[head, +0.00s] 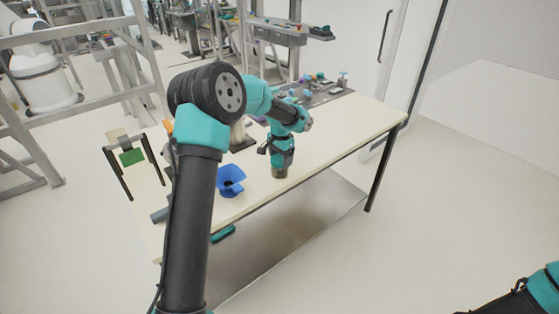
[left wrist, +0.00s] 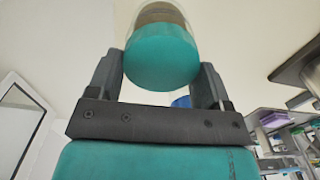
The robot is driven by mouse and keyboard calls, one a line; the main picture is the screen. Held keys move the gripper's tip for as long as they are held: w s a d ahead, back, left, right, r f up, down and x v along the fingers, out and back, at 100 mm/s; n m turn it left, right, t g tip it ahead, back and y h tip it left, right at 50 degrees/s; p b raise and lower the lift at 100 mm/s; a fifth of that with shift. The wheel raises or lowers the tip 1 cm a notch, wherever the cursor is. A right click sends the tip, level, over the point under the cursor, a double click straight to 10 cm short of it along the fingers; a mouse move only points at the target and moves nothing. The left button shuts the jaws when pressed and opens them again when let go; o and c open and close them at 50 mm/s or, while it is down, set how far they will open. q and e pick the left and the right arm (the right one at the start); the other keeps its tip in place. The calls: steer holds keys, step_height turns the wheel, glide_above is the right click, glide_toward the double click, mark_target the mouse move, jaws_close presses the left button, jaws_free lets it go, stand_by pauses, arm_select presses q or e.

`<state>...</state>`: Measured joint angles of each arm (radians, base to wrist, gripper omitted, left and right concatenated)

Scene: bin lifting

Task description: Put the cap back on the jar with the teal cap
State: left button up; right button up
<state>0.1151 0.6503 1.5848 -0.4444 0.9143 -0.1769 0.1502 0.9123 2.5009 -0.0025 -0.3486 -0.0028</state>
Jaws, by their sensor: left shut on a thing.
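The jar (head: 280,172) shows in the head view as a small brownish shape just under my left gripper (head: 281,159), over the middle of the table. In the left wrist view the teal cap (left wrist: 160,60) sits between the two fingers of my left gripper (left wrist: 158,78), which is shut on it. The clear jar with brownish contents (left wrist: 163,13) shows directly beyond the cap, in line with it. I cannot tell whether the cap is fully seated. My right gripper is out of view.
A blue open container (head: 230,179) stands left of the jar. A dark frame with a green piece (head: 131,157) is at the table's left end. A grey tray with small items (head: 325,92) is at the far end. The pale tabletop (head: 340,135) right of the jar is clear.

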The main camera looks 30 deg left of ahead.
mark_target(281, 159)
arm_select(q)
steer(key=shift+c, duration=0.9)
steer(key=shift+r, duration=1.7)
steer(key=shift+s+d+r, duration=0.1)
steer(key=shift+s+d, duration=0.05)
steer(key=shift+s, duration=0.1)
steer(key=s+d+r, duration=0.1)
steer(key=s+d, duration=0.7)
steer(key=s, duration=0.5)
steer(key=shift+r, duration=0.2)
